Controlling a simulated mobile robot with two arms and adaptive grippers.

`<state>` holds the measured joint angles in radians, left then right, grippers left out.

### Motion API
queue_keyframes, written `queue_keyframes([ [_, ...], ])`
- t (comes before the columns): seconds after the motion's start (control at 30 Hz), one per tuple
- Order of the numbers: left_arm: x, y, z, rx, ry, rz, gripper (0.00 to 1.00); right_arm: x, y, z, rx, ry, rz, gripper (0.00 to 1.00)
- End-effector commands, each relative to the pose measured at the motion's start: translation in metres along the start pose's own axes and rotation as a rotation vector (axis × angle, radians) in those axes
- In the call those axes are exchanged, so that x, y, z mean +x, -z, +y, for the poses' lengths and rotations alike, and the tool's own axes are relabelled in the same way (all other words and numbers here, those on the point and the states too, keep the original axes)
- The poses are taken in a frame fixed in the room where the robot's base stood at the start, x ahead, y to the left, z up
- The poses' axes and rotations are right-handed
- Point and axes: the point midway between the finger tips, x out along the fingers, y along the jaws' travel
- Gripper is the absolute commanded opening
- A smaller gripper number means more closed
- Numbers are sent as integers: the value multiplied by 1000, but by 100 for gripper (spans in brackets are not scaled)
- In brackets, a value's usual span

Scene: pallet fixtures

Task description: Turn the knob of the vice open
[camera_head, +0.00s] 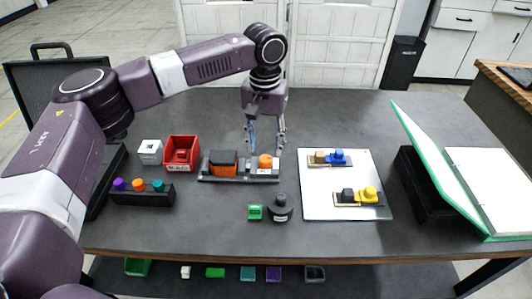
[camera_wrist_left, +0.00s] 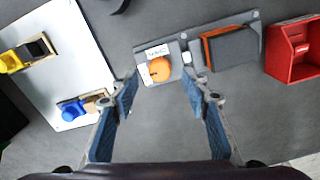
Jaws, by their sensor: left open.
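The vice (camera_head: 212,179) looks like the long dark fixture in the middle of the table, with an orange and black block (camera_head: 222,163) at its left end. Its round orange knob (camera_head: 265,162) stands at the right end, beside a small white label. My left gripper (camera_head: 266,146) points down just above and behind the knob, with open, empty fingers. In the left wrist view the knob (camera_wrist_left: 160,69) shows between the fingertips (camera_wrist_left: 160,78), and the block (camera_wrist_left: 231,47) is to the right. I cannot tell the exact height gap. My right gripper does not show.
A dark rack with colored knobs (camera_head: 140,198) is front left. A green block (camera_head: 255,212) and dark round piece (camera_head: 280,209) are in front. A white plate (camera_head: 320,207) is right.

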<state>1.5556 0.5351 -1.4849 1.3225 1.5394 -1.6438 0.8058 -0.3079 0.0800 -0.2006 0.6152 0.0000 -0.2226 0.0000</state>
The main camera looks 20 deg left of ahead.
Motion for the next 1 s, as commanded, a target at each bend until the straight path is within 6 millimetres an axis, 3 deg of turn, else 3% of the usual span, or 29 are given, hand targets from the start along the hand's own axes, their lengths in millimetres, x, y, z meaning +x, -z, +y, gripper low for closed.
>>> queue_keyframes([
  [0.07, 12, -1, 0, 0, 1, -2, 43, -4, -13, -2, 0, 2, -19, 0],
  [0.17, 26, -1, 0, 1, 1, -2, 43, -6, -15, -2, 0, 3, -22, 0],
  [0.43, 40, 0, 0, 2, 0, 1, 43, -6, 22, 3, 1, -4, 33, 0],
  [0.6, 40, 0, 0, 2, 0, 1, 43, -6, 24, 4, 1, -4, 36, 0],
  [1.0, 40, 0, 0, 2, 0, 1, 1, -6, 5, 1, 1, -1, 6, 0],
])
